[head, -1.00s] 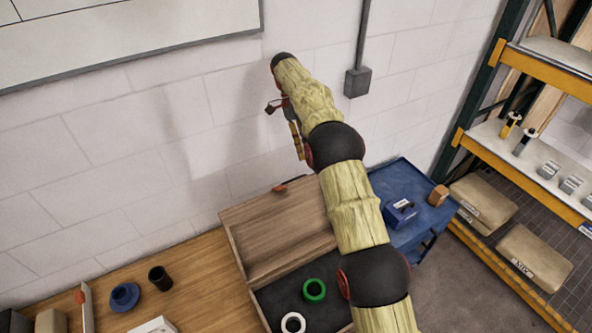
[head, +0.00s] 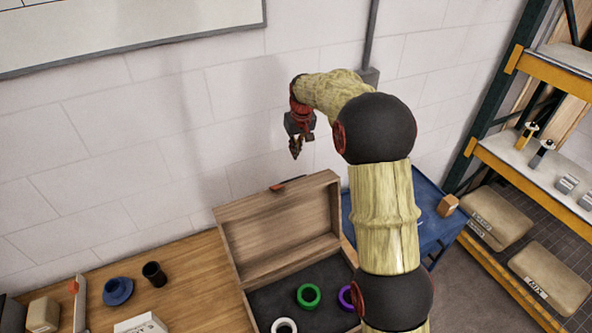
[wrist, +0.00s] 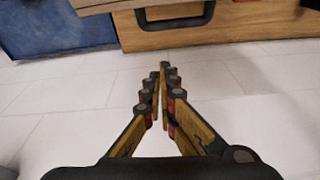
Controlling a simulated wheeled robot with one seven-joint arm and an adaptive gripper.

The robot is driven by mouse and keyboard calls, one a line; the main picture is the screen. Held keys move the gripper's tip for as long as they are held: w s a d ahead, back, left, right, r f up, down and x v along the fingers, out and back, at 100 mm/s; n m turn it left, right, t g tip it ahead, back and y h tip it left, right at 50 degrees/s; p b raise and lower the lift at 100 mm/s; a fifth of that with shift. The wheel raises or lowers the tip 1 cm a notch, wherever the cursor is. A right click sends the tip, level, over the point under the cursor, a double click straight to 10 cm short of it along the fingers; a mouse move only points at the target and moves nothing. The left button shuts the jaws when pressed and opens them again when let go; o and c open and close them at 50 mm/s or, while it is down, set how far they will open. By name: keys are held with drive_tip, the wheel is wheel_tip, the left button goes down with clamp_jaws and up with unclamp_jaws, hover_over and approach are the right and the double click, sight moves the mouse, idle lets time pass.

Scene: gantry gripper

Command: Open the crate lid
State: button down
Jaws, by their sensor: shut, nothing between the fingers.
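The wooden crate (head: 251,318) stands on the workbench with its lid (head: 283,226) raised and tilted back toward the wall. A small dark and red fitting (head: 287,184) sits on the lid's upper edge. Inside, on a dark base, lie a green ring (head: 309,296), a white ring (head: 284,327) and a purple ring (head: 346,296), partly hidden by my arm. My gripper (head: 295,153) is shut and empty, above the lid's upper edge and apart from it. In the wrist view its fingers (wrist: 160,76) meet, with a wooden face bearing a dark handle (wrist: 176,20) beyond.
A blue cart (head: 434,207) with a small tan block (head: 446,203) stands right of the crate. A blue ringed piece (head: 118,290) and a black cup (head: 154,273) stand on the bench at left. A shelving rack (head: 530,170) is at far right; a wall is behind.

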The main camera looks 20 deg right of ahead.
wheel_tip(320, 180, down, 8)
drive_tip(key=s+p, duration=0.1)
drive_tip(key=p, duration=0.3)
drive_tip(key=shift+n, duration=0.4)
drive_tip(key=shift+s+d, duration=0.1)
drive_tip(key=shift+s, duration=0.05)
idle(0.3)
